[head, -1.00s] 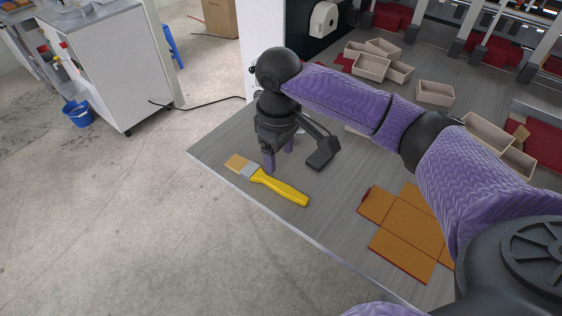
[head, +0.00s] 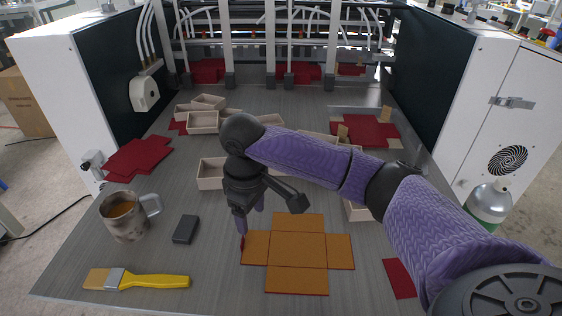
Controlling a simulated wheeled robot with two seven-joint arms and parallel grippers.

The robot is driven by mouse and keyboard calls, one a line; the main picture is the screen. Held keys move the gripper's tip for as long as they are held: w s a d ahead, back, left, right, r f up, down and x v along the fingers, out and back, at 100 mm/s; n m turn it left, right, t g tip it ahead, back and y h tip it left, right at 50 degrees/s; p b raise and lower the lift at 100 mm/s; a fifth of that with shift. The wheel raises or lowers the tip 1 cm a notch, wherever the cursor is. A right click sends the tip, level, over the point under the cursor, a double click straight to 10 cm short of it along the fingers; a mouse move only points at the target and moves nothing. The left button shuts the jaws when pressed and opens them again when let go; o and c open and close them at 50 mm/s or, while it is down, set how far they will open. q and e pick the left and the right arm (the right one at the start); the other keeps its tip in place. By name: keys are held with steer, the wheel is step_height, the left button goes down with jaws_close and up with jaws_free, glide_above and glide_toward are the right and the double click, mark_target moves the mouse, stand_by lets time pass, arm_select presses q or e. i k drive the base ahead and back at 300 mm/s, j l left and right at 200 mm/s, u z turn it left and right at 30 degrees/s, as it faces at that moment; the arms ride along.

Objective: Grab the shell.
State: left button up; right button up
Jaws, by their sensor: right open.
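A flat orange-brown cross-shaped blank (head: 297,250) with thin red edges lies on the grey table at front centre; it may be the shell. Several pale open boxes (head: 211,173) stand farther back, and I cannot tell whether "shell" means one of them. My right gripper (head: 249,220) is open and points down at the blank's left flap. One finger's tip is close to the flap's left edge; I cannot tell whether it touches. Nothing shows between the fingers. My left gripper is out of view.
A brush with a yellow handle (head: 155,281), a mug (head: 122,217) and a dark block (head: 186,229) are at front left. Red sheets (head: 139,159) lie left and back right. White cabinets flank the table. My right forearm covers part of the boxes.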

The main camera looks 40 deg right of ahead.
mark_target(210, 174)
steer(key=z, duration=0.75)
steer(key=i+j+u, duration=0.5)
steer(key=i, duration=0.3)
steer(key=j, duration=0.1)
